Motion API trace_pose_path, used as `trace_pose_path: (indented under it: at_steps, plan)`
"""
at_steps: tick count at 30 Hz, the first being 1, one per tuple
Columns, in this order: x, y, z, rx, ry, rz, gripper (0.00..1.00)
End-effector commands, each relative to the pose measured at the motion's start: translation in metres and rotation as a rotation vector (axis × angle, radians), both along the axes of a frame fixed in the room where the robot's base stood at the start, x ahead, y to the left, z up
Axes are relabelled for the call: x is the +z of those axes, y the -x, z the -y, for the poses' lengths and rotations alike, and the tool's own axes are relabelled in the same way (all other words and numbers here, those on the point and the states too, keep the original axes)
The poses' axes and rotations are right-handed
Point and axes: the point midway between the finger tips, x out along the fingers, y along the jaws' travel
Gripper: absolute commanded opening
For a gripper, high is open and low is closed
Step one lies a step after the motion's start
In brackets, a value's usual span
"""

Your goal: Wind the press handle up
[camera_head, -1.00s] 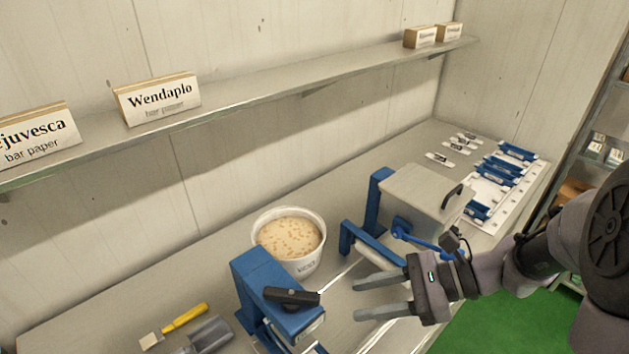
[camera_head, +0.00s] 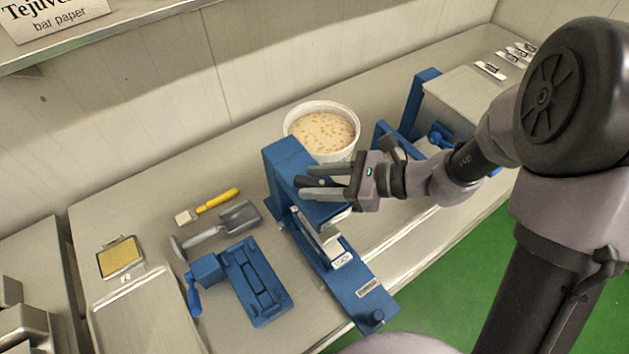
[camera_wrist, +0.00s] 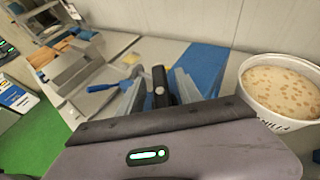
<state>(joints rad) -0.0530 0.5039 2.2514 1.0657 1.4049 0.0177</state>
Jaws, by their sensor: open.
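The blue press (camera_head: 284,162) stands on the bench with its long base toward the front edge. Its black handle (camera_head: 312,182) sits at the top of the press. My gripper (camera_head: 304,181) is open, with its two grey fingers on either side of the handle. In the wrist view the handle (camera_wrist: 160,88) stands between the open fingers (camera_wrist: 155,85), and part of the blue press (camera_wrist: 205,62) shows beyond. I cannot tell whether either finger touches the handle. The handle's near end is partly hidden by the gripper.
A tub of nougat (camera_head: 322,132) stands close behind the press and gripper. A yellow-handled scraper (camera_head: 215,201), a grey scoop (camera_head: 228,224) and a blue device (camera_head: 255,284) lie to the left. Another blue-framed machine (camera_head: 412,108) is at the right. A shelf runs along the wall.

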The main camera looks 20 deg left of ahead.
Motion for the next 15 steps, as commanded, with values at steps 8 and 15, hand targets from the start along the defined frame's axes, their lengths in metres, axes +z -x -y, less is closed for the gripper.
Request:
trace_pose_path:
  at_steps: [8, 15]
  plan:
    - [-0.0019, -0.0001, -0.0061, -0.001, 0.0, 0.0, 0.42]
    - [-0.0018, -0.0001, -0.0057, -0.001, 0.0, 0.0, 0.08]
